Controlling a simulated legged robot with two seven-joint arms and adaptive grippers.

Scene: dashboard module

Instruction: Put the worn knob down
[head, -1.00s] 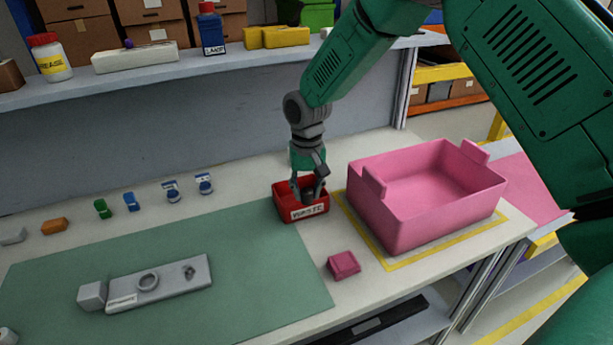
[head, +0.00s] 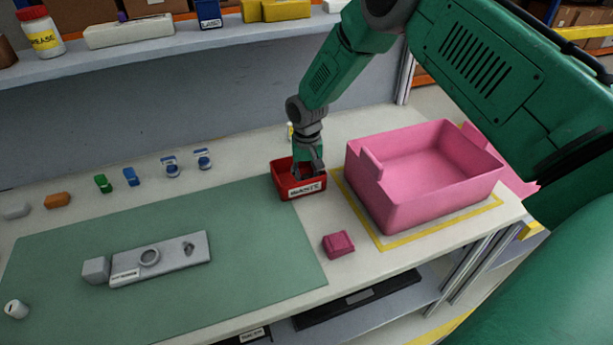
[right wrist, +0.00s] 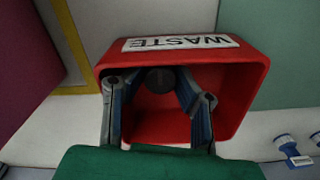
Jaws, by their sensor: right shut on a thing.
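The worn knob (right wrist: 160,79) shows as a dark round piece between my fingertips in the right wrist view. My right gripper (head: 309,172) is shut on it, and its fingers reach down inside the red waste bin (head: 307,190). The bin also fills the middle of the right wrist view (right wrist: 237,75), with its WASTE label on the wall beyond the knob. The knob is inside the bin's opening; whether it touches the floor I cannot tell. In the head view the bin walls and my fingers hide the knob. My left gripper is not in view.
A large pink tote (head: 410,210) stands right of the bin, with a small pink block (head: 338,244) in front. A grey panel module (head: 170,262) lies on the green mat (head: 255,235). Several small coloured parts line the back left. A shelf (head: 130,58) runs behind.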

